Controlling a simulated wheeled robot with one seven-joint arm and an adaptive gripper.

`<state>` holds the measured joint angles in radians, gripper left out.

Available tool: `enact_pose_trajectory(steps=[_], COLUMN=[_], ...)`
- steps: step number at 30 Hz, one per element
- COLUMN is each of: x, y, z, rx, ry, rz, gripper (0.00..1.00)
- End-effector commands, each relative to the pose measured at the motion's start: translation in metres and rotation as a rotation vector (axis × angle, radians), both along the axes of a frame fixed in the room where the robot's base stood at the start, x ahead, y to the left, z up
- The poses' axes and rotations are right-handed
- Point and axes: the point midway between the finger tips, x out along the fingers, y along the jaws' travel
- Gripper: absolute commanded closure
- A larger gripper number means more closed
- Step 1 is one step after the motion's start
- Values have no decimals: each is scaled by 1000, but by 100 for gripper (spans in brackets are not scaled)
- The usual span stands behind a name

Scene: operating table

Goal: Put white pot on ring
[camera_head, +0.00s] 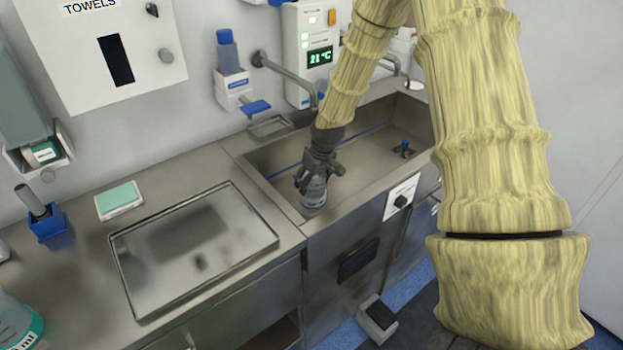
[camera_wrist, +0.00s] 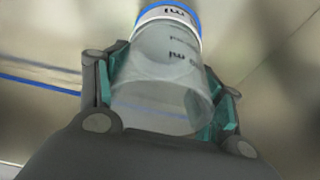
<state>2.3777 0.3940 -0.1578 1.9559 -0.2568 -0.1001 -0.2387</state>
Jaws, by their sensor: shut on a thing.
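My gripper (camera_head: 316,178) is shut on a translucent pot (camera_head: 314,194) with dark print. The wrist view shows the pot (camera_wrist: 160,85) between the teal finger pads of the gripper (camera_wrist: 170,100), with a white and blue band at its far end. The pot is at the front left of the steel sink, near its front wall. I cannot tell if it touches the sink. I cannot make out a ring in either view, and no other clearly white pot shows.
A shallow metal tray (camera_head: 122,262) lies on the counter to the left. A soap dish (camera_head: 119,200), a blue holder (camera_head: 50,228) and a bottle (camera_head: 18,325) stand further left. A tap (camera_head: 285,72) overhangs the sink.

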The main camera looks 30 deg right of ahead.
Motion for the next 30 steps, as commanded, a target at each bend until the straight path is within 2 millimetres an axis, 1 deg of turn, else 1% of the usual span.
enact_pose_trajectory(steps=[9,10,13,23,27,30], x=[0,0,0,0,0,-2], y=[0,0,1,0,0,0], z=[-3,-2,-2,-1,3,10], rx=[0,0,0,0,0,0], ry=[-1,-1,-1,-1,-2,-3], rz=[0,0,0,0,0,0], gripper=[72,28,10,9,9,9])
